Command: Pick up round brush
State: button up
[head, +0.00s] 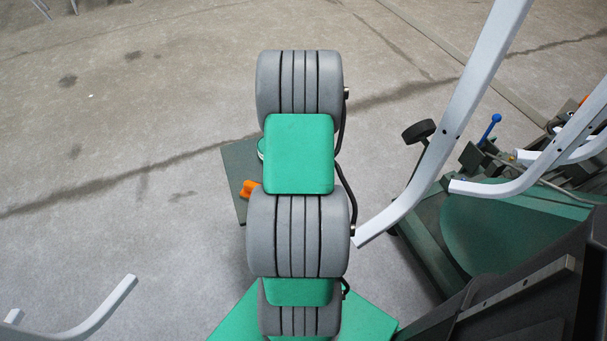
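I cannot clearly make out a round brush in the head view. A round item with a pale rim (261,149) peeks out from behind my arm, mostly hidden, and I cannot tell whether it is the brush. It appears to be on a flat dark green surface (233,172), together with a small orange object (249,188). My grey and green arm stretches up the middle of the view and covers much of that surface. My gripper does not show.
White bent tube frames (440,150) cross the right side, and another white tube (105,305) is at the lower left. Dark green machinery (500,235) with a blue-knobbed lever (490,130) fills the right. Open concrete floor (120,120) lies to the left.

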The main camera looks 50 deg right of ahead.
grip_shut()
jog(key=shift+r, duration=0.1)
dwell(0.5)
